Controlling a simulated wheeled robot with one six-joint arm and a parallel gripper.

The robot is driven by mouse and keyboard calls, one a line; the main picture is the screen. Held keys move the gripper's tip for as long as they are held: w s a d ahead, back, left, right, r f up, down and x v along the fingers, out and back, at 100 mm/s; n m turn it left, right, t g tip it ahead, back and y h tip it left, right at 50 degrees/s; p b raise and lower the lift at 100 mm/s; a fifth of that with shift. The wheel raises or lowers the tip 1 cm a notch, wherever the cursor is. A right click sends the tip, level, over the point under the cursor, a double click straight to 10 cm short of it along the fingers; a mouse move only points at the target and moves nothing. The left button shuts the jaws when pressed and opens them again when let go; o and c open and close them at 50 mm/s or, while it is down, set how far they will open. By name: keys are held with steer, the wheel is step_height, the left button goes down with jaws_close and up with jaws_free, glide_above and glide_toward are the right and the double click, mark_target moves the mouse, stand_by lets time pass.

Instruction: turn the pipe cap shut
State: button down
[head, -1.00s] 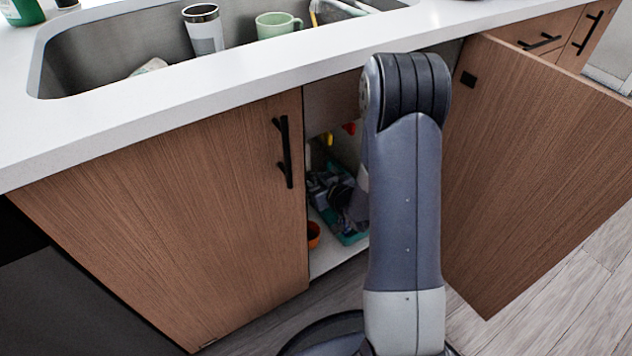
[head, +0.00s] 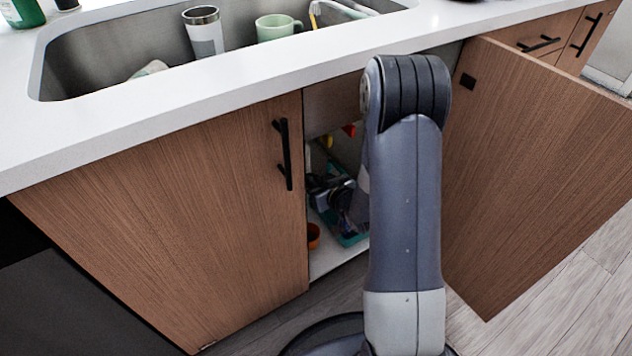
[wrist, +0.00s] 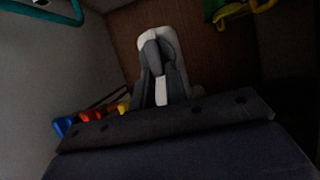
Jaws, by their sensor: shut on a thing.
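My gripper (wrist: 160,48) shows in the wrist view as grey and white fingers close together beyond the dark palm at the bottom. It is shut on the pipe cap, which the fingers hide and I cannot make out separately. In the head view the dark end of my arm is inside the open cabinet under the sink, partly hidden behind my upper arm link. A red piece (head: 349,129) and a yellow piece (head: 328,141) show above it. The pipe itself is not clear in either view.
A teal caddy (head: 352,239) and an orange cup (head: 313,236) stand on the cabinet floor. The left door (head: 170,220) is closed; the right door (head: 540,170) stands open. The counter edge (head: 230,100) is above. Blue, red and yellow pieces line the wrist view's lower left.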

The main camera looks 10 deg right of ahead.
steer(key=shift+w+d+f+m+t+y+p, duration=0.1)
steer(key=shift+d+f+m+y+p, duration=0.35)
steer(key=shift+m+y+p, duration=1.2)
steer(key=shift+w+d+f+m+t+y, duration=0.25)
steer(key=shift+m+y, duration=0.65)
steer(key=shift+m, duration=1.85)
steer(key=shift+d+f+m+g+y+p, duration=0.1)
steer(key=shift+d+f+m+y+p, duration=0.6)
steer(key=shift+m+y, duration=1.05)
steer(key=shift+a+r+m+h, duration=0.1)
steer(key=shift+a+m+h, duration=0.15)
steer(key=shift+m+h, duration=0.3)
steer(key=c, duration=1.4)
jaws_free()
steer(key=shift+c, duration=0.2)
